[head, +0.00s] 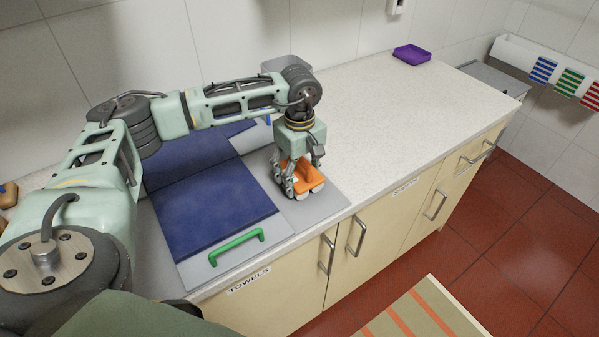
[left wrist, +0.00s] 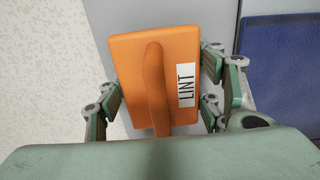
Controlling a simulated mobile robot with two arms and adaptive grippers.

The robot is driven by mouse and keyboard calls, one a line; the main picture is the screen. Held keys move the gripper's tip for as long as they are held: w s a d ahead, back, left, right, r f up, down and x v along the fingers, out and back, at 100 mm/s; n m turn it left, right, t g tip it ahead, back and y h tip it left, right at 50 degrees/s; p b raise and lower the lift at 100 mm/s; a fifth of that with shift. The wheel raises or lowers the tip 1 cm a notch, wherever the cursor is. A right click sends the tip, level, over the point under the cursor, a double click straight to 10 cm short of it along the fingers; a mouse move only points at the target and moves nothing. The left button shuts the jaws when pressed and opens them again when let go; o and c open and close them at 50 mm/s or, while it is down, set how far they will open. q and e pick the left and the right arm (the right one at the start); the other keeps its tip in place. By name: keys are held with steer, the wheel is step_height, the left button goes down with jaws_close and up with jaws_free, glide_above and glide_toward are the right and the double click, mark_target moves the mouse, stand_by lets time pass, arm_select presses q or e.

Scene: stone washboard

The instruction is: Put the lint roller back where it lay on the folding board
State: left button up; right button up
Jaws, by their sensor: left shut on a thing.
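The orange lint roller (head: 309,178) has pale rollers underneath and is at the grey right-hand flap of the folding board (head: 325,201). Whether it rests on the flap or hangs just above it I cannot tell. In the left wrist view the lint roller (left wrist: 153,82) shows its raised handle and a white LINT label. My left gripper (head: 296,186) points down and is shut on the lint roller, with fingers on both sides of it. My right gripper is out of view.
The pale speckled counter (head: 400,115) is clear to the right of the board, up to a purple tray (head: 412,54) near the wall. The counter's front edge runs close to the board, above cream cabinets with metal handles. A striped mat (head: 425,312) lies on the red floor.

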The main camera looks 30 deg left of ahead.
arm_select(q)
steer(key=o, duration=1.1)
steer(key=shift+r, duration=0.1)
step_height(320, 180, up, 12)
steer(key=shift+r+b, duration=0.1)
steer(key=shift+b, duration=1.05)
